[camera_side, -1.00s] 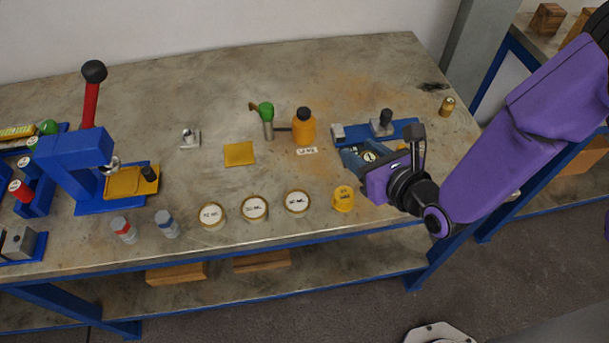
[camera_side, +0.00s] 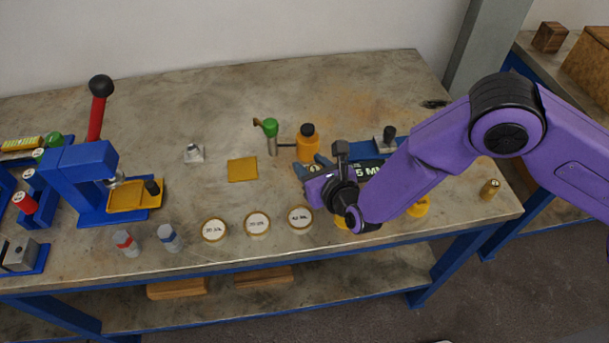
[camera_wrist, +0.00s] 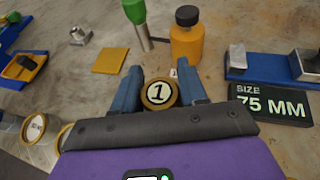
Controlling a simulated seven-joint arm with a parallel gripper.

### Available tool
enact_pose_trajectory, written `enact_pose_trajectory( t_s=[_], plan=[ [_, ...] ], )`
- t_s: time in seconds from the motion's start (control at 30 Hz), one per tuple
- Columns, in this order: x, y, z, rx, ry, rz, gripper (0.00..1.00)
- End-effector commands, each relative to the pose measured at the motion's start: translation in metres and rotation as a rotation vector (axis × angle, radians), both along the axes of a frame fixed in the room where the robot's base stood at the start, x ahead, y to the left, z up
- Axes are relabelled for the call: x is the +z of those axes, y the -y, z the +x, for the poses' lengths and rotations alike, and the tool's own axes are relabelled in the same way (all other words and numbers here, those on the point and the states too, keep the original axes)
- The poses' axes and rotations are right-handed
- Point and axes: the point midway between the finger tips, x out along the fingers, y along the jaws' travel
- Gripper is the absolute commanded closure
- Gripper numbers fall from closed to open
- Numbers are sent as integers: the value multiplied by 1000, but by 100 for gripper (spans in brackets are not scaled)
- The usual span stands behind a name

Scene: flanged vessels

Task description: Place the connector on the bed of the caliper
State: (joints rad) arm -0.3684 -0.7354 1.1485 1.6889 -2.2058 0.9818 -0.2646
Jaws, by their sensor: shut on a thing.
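My gripper (camera_side: 314,168) is shut on a round brass connector (camera_wrist: 159,95) with a white "1" label on its top. The wrist view shows my two blue fingers (camera_wrist: 163,80) on either side of it. They are over the table, in front of the orange bottle (camera_wrist: 187,38). The caliper is a blue base with grey blocks; its bed (camera_wrist: 265,68) lies to the right of my gripper in the wrist view. In the side view the caliper (camera_side: 388,137) is partly hidden by my arm. A black "SIZE 75 MM" sign (camera_wrist: 270,103) stands before it.
A green-topped tool (camera_side: 271,135) stands left of the bottle. A yellow pad (camera_side: 242,169) lies further left. Labelled round containers (camera_side: 257,223) and yellow caps (camera_side: 418,207) line the front edge. A blue press (camera_side: 80,175) stands at left. A brass cylinder (camera_side: 489,189) is at right.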

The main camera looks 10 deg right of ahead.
Motion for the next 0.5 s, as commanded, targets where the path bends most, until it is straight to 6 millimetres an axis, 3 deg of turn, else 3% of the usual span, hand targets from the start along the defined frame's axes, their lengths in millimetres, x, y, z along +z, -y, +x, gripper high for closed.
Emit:
enact_pose_trajectory(
  t_s=[0.27,0.5],
  plan=[
    [-15,-9,9,0,0,1,95],
    [-43,-13,13,0,0,0,95]
  ],
)
